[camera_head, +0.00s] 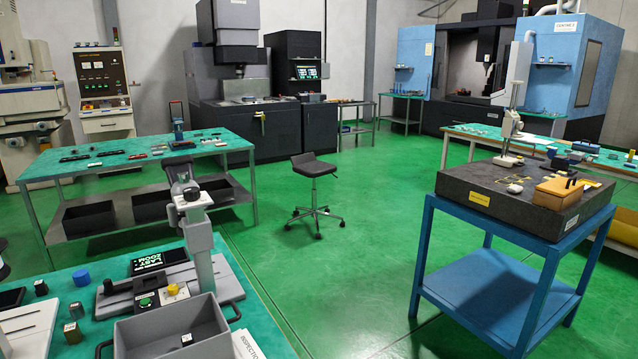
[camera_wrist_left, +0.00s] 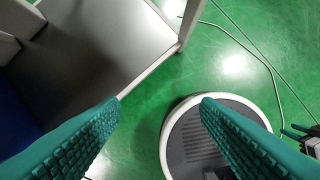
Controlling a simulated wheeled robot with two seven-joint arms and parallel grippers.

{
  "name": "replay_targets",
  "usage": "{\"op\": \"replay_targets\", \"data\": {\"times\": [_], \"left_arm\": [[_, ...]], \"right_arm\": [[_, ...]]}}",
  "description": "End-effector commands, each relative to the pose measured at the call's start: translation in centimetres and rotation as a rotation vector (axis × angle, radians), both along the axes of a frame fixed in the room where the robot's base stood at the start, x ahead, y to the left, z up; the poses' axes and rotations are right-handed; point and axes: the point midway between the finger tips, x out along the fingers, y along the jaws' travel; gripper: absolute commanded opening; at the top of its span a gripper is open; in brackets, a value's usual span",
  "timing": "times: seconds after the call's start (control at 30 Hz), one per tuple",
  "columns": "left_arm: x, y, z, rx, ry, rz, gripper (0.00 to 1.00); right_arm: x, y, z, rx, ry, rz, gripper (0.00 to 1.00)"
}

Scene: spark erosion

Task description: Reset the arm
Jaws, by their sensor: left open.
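My left gripper (camera_wrist_left: 161,101) shows in the left wrist view as two teal, ridged fingers spread wide apart. It is open, with nothing between the fingers. It points down over the green floor (camera_wrist_left: 145,125), beside a grey table shelf (camera_wrist_left: 110,45) at the upper left. No contact with the shelf can be seen. Neither arm nor gripper shows in the head view.
A teal bench with a grey bin (camera_head: 175,335) and an inspection stand (camera_head: 200,250) is close at the lower left. A stool (camera_head: 314,168) stands mid-floor. A blue cart (camera_head: 490,290) bears a dark slab at the right. Green floor (camera_head: 340,270) between them is clear.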

Motion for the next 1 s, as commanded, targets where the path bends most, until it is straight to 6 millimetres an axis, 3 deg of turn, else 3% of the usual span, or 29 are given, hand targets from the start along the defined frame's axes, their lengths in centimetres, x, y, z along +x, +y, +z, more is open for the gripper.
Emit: {"op": "replay_targets", "data": {"times": [0.27, 0.4, 0.6, 0.8, 1.0], "left_arm": [[-1.8, 0.1, -12.8, 0.006, 0.058, -0.009, 0.57], [-4.5, 0.5, -19.1, 0.009, 0.088, -0.015, 0.57], [-10.3, 1.4, -26.5, 0.015, 0.131, -0.025, 0.57], [-16.3, 2.6, -30.6, 0.020, 0.163, -0.033, 0.57], [-19.1, 3.2, -31.9, 0.022, 0.174, -0.037, 0.57]], "right_arm": [[0.0, 0.0, 0.0, 0.000, 0.000, 0.000, 0.36], [0.0, 0.0, 0.0, 0.000, 0.000, 0.000, 0.36], [0.0, 0.0, 0.0, 0.000, 0.000, 0.000, 0.36], [0.0, 0.0, 0.0, 0.000, 0.000, 0.000, 0.36], [0.0, 0.0, 0.0, 0.000, 0.000, 0.000, 0.36]]}}
